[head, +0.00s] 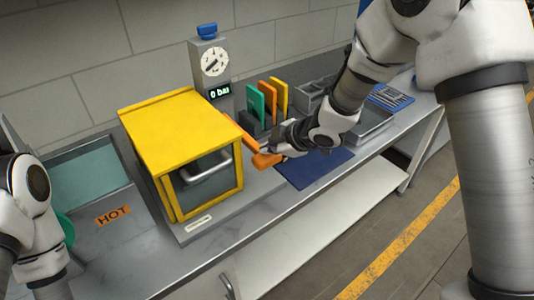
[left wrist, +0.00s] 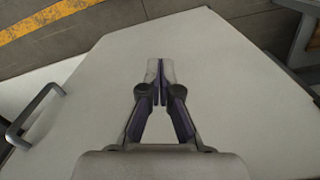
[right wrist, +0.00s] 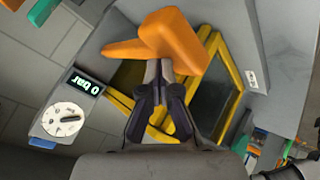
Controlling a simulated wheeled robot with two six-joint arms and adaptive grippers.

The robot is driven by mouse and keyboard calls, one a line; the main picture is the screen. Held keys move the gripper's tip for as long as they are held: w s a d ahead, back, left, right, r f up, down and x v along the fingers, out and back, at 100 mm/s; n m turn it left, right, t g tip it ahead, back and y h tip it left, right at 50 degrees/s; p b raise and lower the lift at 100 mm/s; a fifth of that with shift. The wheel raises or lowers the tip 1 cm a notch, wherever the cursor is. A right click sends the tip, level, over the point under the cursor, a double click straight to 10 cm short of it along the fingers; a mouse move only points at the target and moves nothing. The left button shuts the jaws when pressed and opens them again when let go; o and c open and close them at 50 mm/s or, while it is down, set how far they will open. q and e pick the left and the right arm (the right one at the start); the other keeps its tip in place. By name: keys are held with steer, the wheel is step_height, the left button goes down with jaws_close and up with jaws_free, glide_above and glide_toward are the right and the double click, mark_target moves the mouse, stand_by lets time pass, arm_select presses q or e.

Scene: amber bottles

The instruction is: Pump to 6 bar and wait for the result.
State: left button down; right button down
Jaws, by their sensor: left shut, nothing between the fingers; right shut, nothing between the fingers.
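The pressure gauge (head: 215,62) has a round dial and a display (head: 219,91) reading "0 bar"; the display also shows upside down in the right wrist view (right wrist: 87,84). An orange lever (head: 264,159) sticks out beside the yellow chamber (head: 180,135), whose windowed door looks closed. The lever's thick orange grip shows large in the right wrist view (right wrist: 178,38). My right gripper (head: 283,147) is shut and empty, its tips right at the lever; whether they touch it I cannot tell. My left gripper (left wrist: 160,72) is shut and empty over a pale panel.
Green and orange upright plates (head: 264,100) stand behind the lever. A blue mat (head: 315,168) and grey trays (head: 372,128) lie to the right. A pale lower shelf (head: 320,230) runs under the bench.

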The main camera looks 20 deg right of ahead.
mark_target(273, 159)
steer(key=shift+f+b, duration=1.85)
steer(key=shift+f, duration=0.5)
stand_by(1.5)
steer(key=shift+r, duration=0.1)
stand_by(0.4)
steer(key=shift+r+p, duration=3.05)
steer(key=shift+p, duration=0.1)
step_height(273, 159, up, 5)
steer(key=p, duration=0.5)
steer(key=shift+r, duration=0.1)
